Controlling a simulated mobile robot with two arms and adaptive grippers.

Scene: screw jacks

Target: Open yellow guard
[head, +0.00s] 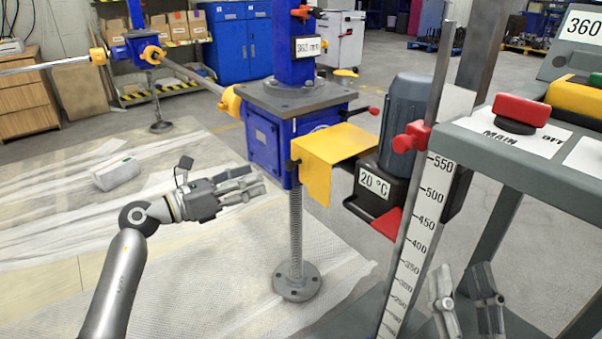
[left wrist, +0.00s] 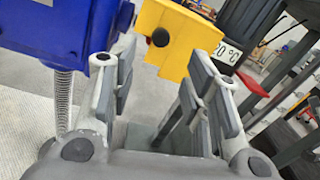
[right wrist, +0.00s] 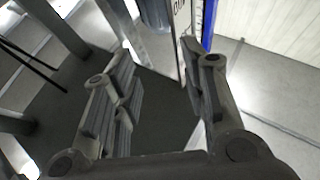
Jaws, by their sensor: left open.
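The yellow guard (head: 330,157) is a bent sheet on the front right of the blue screw jack housing (head: 277,135). Its top plate lies flat and its front plate hangs down. In the left wrist view the guard (left wrist: 182,35) is ahead, with a round black knob (left wrist: 160,37) on it. My left gripper (head: 256,185) is open and empty, to the left of the guard and apart from it. The blue housing (left wrist: 50,25) also shows in the left wrist view. My right gripper (head: 463,292) is open and empty, low at the right beside the scale post.
A grey motor (head: 405,120) stands right behind the guard, above a "20 °C" label (head: 374,183). The threaded spindle (head: 296,235) runs down to a round foot. The scale post (head: 420,205) and grey control panel (head: 540,150) block the right side. The left floor is mostly open.

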